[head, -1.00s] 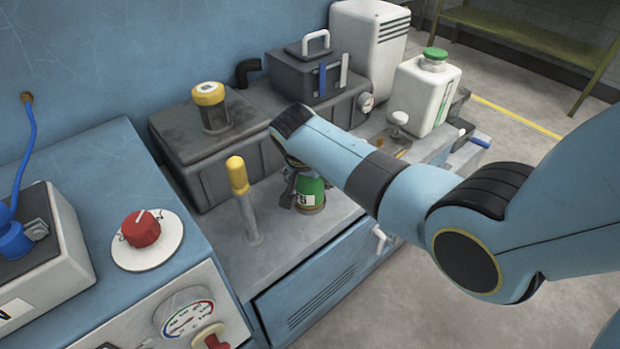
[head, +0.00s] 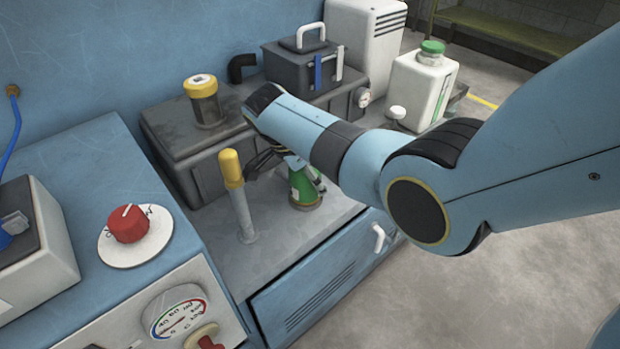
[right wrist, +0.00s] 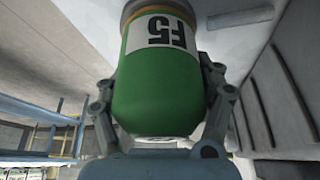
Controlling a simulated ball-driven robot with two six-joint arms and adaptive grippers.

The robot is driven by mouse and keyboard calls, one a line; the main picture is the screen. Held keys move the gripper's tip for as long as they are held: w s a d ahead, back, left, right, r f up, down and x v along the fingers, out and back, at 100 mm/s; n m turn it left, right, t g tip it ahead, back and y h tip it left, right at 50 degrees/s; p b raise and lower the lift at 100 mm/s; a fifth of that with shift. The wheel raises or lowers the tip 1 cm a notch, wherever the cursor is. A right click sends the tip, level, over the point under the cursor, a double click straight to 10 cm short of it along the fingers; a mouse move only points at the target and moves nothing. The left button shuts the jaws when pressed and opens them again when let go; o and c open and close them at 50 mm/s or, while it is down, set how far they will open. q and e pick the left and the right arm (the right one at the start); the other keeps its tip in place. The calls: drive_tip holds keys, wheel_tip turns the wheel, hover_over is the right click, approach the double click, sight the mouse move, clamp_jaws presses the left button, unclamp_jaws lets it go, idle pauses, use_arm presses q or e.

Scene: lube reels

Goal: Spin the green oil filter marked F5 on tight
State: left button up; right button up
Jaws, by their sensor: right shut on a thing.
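The green oil filter (head: 304,190) stands upright low over the grey bench top, with a tan ring at its lower end. In the right wrist view the filter (right wrist: 160,95) shows a white label reading F5, upside down in the picture. My right gripper (right wrist: 160,72) is shut on the filter, one finger on each side of it. In the head view my right gripper (head: 296,172) comes down on the filter from above, and my arm partly hides it. The joint at the filter's lower end is too small to judge. My left gripper is not in view.
A yellow-topped lever (head: 236,190) stands close left of the filter. A dark box with a yellow-capped neck (head: 203,100) is behind. A white jug with a green cap (head: 420,88) stands at right. A red knob (head: 127,224) is on the left cabinet.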

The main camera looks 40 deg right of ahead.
drive_tip(key=shift+s+f+m+g, duration=0.1)
drive_tip(key=shift+s+m+g, duration=0.15)
drive_tip(key=shift+m, duration=0.45)
drive_tip(key=shift+f+m+g+b, duration=0.15)
drive_tip(key=shift+m+g+b, duration=0.25)
drive_tip(key=shift+m, duration=0.2)
drive_tip(key=m, duration=0.1)
drive_tip(key=m+g+b, duration=0.1)
drive_tip(key=m, duration=0.1)
drive_tip(key=shift+s+a+y, duration=0.15)
drive_tip(key=shift+s+y, duration=0.05)
drive_tip(key=shift+y, duration=0.2)
drive_tip(key=shift+s+m, duration=0.1)
drive_tip(key=shift+m, duration=0.4)
